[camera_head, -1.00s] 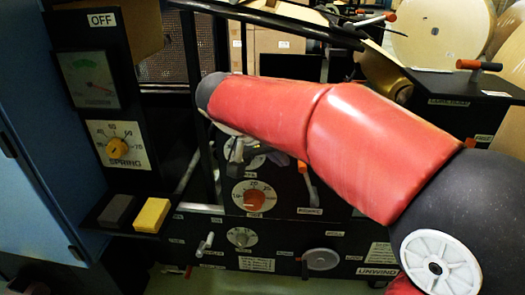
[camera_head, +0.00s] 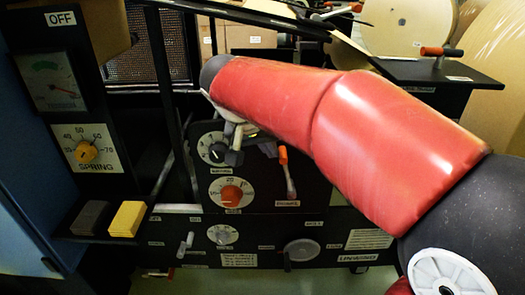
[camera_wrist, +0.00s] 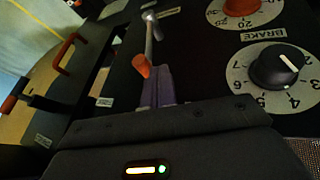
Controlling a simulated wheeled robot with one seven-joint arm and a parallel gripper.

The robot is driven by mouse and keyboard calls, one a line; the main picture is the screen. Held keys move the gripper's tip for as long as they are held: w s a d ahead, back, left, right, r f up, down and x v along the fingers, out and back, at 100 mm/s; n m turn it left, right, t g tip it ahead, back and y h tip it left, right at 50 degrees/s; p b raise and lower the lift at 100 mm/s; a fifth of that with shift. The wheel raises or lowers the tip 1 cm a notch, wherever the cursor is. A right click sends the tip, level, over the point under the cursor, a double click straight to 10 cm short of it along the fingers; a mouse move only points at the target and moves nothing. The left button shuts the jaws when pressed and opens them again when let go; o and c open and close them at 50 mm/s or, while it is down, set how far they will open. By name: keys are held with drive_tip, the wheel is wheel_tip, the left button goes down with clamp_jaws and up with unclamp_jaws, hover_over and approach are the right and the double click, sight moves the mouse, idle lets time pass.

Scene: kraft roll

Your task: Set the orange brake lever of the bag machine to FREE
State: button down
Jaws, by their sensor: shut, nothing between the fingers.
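The brake lever (camera_head: 287,176) is on the black front panel of the bag machine, right of two dials. It has an orange tip at its upper end and a pale shaft slanting down to its pivot. In the wrist view, which is upside down, the orange tip (camera_wrist: 141,67) lies just left of my fingers; I cannot tell if they touch. My gripper (camera_wrist: 162,72) is shut and empty. In the head view my gripper (camera_head: 235,150) is in front of the panel, left of the lever, partly hidden by my red arm. The lever's position marks are unreadable.
A black knob labelled BRAKE (camera_wrist: 275,70) and an orange knob (camera_head: 231,194) sit beside the lever. Below are a small dial (camera_head: 222,235), a toggle (camera_head: 186,243) and a round crank (camera_head: 302,251). An orange-handled bar (camera_head: 440,52) stands at upper right.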

drive_tip(key=d+m+y+b, duration=0.1)
drive_tip(key=d+y, duration=0.5)
drive_tip(key=d, duration=0.6)
drive_tip(key=shift+s+d+f, duration=0.25)
drive_tip(key=shift+f, duration=0.1)
drive_tip(key=shift+d+f, duration=0.1)
drive_tip(key=shift+d, duration=0.05)
drive_tip(key=w+a+r+p+v, duration=0.1)
drive_tip(key=p+v, duration=0.3)
drive_tip(key=v, duration=0.9)
drive_tip(key=s+a+f+n+t+h, duration=0.1)
drive_tip(key=s+a+f+n, duration=0.2)
drive_tip(key=s+f, duration=1.3)
drive_tip(key=shift+s+a+f+h, duration=0.25)
drive_tip(key=shift+s+f+h, duration=0.05)
drive_tip(key=shift+f, duration=0.4)
